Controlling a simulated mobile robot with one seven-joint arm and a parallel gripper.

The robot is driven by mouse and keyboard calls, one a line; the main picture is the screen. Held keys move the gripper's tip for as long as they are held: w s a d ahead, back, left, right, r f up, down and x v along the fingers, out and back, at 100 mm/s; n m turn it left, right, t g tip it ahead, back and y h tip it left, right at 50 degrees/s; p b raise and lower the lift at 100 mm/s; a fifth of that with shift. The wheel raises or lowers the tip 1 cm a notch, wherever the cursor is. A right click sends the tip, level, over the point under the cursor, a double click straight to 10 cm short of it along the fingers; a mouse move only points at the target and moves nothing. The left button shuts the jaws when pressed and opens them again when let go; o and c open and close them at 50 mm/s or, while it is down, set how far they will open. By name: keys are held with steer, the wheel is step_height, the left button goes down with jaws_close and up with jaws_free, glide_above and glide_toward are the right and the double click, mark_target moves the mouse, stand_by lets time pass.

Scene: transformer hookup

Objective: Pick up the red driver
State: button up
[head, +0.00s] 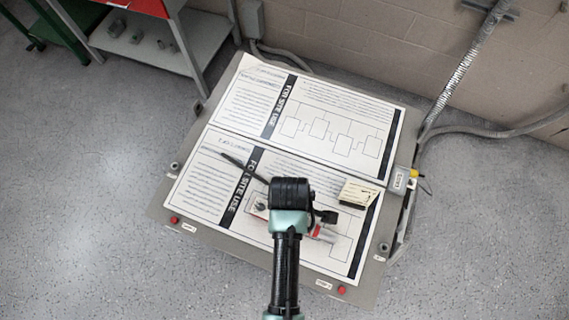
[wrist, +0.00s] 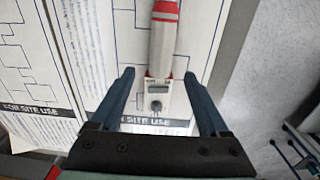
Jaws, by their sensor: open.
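A tool with red bands and a pale grey barrel (wrist: 163,40), apparently the red driver, lies on the printed sheets; its far end is cut off at the top of the wrist view. In the head view, its red part (head: 326,234) shows just right of my arm, which covers much of it. A white block with a hole (wrist: 157,97) sits at its near end. My gripper (wrist: 159,74) is open above it, with one blue finger on each side. No contact shows.
A panel board (head: 165,210) with two sheets lies on the floor. A small cream box (head: 361,193) is to the right of my arm, and a thin black rod (head: 240,166) to the left. A grey-yellow device (head: 404,180) and conduits (head: 455,85) are near the wall.

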steer(key=shift+w+a+f+p, duration=0.15)
steer(key=shift+f+p, duration=0.35)
steer(key=shift+f, duration=2)
jaws_close()
